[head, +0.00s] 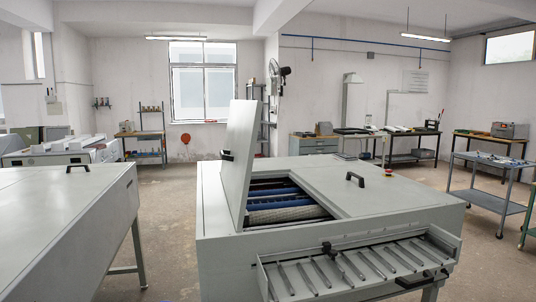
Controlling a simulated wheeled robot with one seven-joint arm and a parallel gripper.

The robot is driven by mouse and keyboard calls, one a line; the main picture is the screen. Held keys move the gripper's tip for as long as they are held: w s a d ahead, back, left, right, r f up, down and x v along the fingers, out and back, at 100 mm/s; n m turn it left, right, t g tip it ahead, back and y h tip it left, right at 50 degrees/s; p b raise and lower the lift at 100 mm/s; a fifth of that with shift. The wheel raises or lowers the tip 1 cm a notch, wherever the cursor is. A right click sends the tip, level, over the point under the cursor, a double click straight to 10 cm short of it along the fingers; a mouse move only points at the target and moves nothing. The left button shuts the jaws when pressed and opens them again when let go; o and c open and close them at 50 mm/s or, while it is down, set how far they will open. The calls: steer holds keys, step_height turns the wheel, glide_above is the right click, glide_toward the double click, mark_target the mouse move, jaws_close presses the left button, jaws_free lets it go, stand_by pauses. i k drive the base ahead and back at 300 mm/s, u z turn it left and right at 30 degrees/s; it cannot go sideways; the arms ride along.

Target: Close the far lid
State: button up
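The plate processor (222,263) is a large light-grey machine in the middle of the head view. One grey lid (243,150) on its left part stands raised, almost upright and slightly tilted, with a black handle (227,155) on its left face. The opening beside it shows blue and grey rollers (282,203). A second lid (375,200) to the right lies flat and shut, with a black handle (355,178) on top. My gripper is not in view.
A slatted tray (350,270) with black fittings juts from the processor's front. A grey table-like unit (60,230) stands at left, with a floor gap between. A cart (487,185) stands at right. Workbenches line the back wall, with open floor before them.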

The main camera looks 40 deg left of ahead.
mark_target(237, 155)
steer(key=u, duration=1.95)
steer(key=k, duration=0.35)
steer(key=z, duration=1.3)
steer(key=i, duration=1.4)
steer(key=u, duration=0.4)
